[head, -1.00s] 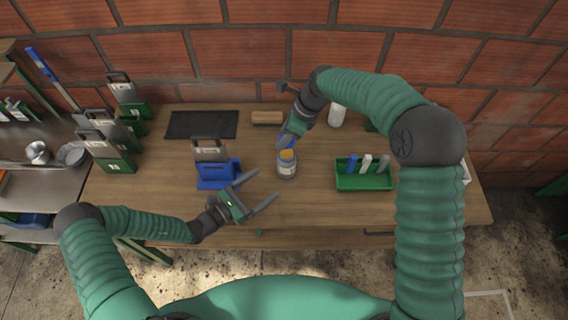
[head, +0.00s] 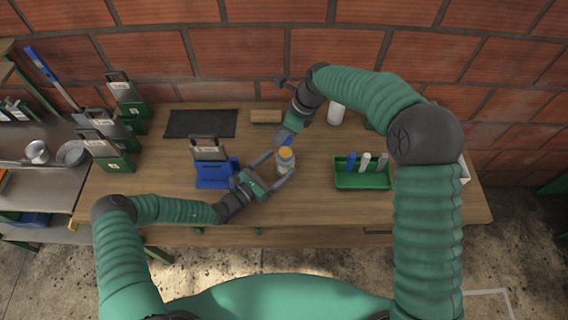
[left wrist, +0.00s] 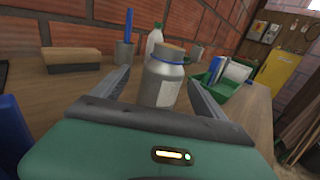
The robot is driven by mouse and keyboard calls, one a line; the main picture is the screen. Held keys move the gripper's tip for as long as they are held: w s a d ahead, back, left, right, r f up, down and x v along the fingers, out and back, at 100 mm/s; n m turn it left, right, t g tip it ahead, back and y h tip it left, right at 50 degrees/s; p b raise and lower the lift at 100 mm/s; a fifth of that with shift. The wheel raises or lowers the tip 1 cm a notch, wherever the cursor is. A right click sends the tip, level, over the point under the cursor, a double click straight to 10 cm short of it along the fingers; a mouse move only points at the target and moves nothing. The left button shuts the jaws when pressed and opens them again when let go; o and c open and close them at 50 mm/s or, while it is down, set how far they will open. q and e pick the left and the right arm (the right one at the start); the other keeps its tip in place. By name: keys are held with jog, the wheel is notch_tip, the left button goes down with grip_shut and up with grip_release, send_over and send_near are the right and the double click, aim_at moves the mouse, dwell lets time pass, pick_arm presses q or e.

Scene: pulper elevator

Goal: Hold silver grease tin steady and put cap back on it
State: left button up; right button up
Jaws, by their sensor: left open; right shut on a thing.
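The silver grease tin (head: 286,166) stands upright on the table, with an orange top and a pale label. It also shows in the left wrist view (left wrist: 163,82), with a blue ring at its neck. My left gripper (head: 279,170) is open, its two fingers on either side of the tin; I cannot tell whether they touch it. My right gripper (head: 287,134) is shut on a small blue thing (head: 286,141), which looks like the cap, just behind the tin in the head view. The fingers hide part of it. The left wrist view does not show my right gripper.
A blue holder (head: 213,176) stands left of the tin. A green tray (head: 362,181) with several small items lies to the right. A white bottle (head: 337,115), brown block (head: 266,116) and dark mat (head: 201,123) are at the back. The table's front right is clear.

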aim_at(285, 159)
pick_arm(q)
jog(key=x, duration=0.3)
jog(key=shift+w+d, duration=0.1)
jog(key=shift+d, duration=0.35)
jog(key=shift+a, duration=0.1)
jog(key=shift+a, duration=0.2)
jog(key=shift+c, duration=0.3)
jog(key=shift+c, duration=1.1)
jog(key=shift+d, duration=0.1)
grip_shut()
